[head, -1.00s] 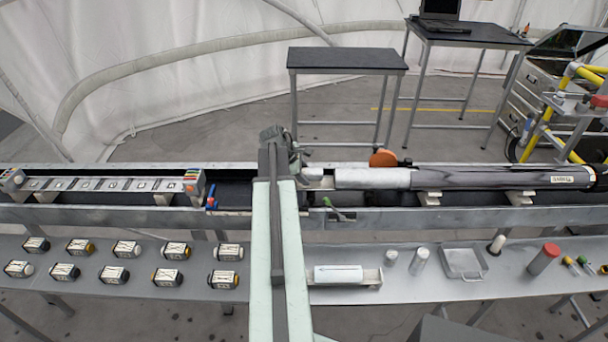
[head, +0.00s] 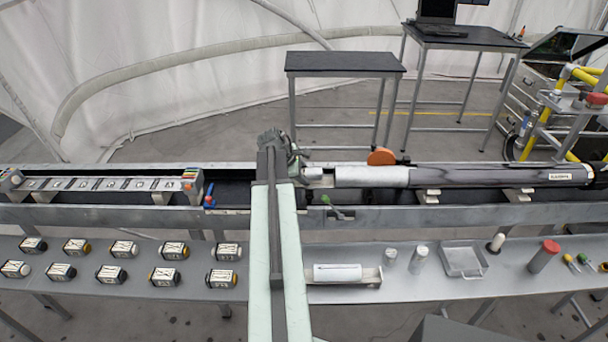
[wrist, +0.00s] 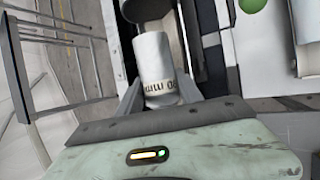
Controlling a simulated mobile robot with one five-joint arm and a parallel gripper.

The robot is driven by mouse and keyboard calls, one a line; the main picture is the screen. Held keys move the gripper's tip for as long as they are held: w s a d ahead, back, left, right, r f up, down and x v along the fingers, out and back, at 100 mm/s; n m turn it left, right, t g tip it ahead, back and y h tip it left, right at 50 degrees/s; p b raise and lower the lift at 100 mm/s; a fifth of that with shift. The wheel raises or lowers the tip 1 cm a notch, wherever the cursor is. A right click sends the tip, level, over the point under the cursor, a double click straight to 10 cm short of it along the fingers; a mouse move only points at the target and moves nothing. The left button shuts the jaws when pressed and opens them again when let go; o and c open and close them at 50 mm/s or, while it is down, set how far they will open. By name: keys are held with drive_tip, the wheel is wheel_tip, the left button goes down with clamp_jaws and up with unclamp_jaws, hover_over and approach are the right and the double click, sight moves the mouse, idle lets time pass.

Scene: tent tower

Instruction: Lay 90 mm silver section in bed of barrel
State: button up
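A pale silver section (wrist: 154,58) with lettering ending in "0 mm" lies between the two fingers of my gripper (wrist: 159,88) in the wrist view. The fingers press close on both its sides, and its near end is partly hidden. In the head view my gripper (head: 298,165) is over the long rail bed, mostly hidden by my arm. A short pale piece (head: 314,174) shows just right of it, in line with the barrel. The barrel (head: 480,175) is a long dark tube with a silver part (head: 372,176) at its left, resting on pale supports.
Another white cylinder (head: 337,272) lies in a holder on the front bench. Several labelled blocks (head: 122,249) stand at left. A tray (head: 464,259) and a red-capped cylinder (head: 543,256) are at right. An orange disc (head: 381,157) rises behind the barrel.

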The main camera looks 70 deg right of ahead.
drive_tip(key=shift+o, duration=0.7)
drive_tip(key=shift+a+f+y, duration=0.3)
drive_tip(key=shift+a+f, duration=0.4)
drive_tip(key=shift+f, duration=0.05)
drive_tip(key=shift+w+r+p, duration=0.15)
drive_tip(key=shift+r+p, duration=0.5)
drive_tip(key=shift+p, duration=0.25)
drive_tip(key=p+v, duration=0.6)
drive_tip(key=v, duration=0.1)
drive_tip(key=shift+d+r, duration=0.2)
drive_tip(key=shift+r, duration=0.15)
drive_tip(key=shift+d, duration=0.1)
